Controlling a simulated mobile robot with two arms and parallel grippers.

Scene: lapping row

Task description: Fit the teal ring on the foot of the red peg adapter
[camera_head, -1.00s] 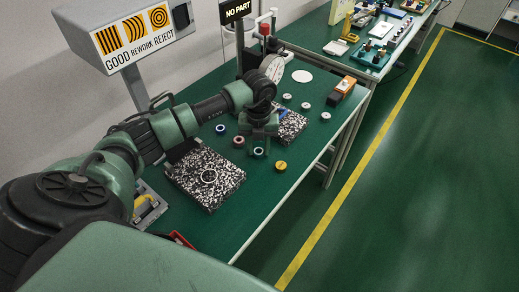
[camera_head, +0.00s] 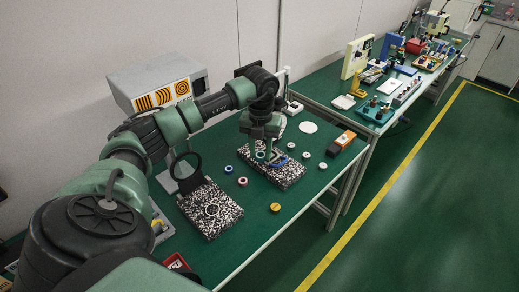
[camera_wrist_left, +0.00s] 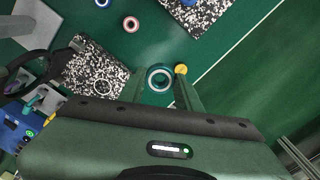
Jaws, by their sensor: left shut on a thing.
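My left gripper (camera_head: 262,157) is shut on the teal ring (camera_wrist_left: 159,78) and holds it above the table. In the left wrist view the ring sits between the two fingertips (camera_wrist_left: 160,86), with its open bore facing the camera. In the head view the gripper hangs in front of the right speckled block (camera_head: 288,176), and the ring shows small at the fingertips (camera_head: 261,155). I cannot make out the red peg adapter in these frames. My right gripper is not in view.
A blue ring (camera_head: 228,169), a pink-red ring (camera_head: 242,181) and a yellow disc (camera_head: 275,207) lie on the green table. A blue piece (camera_head: 280,160) lies on the right block.

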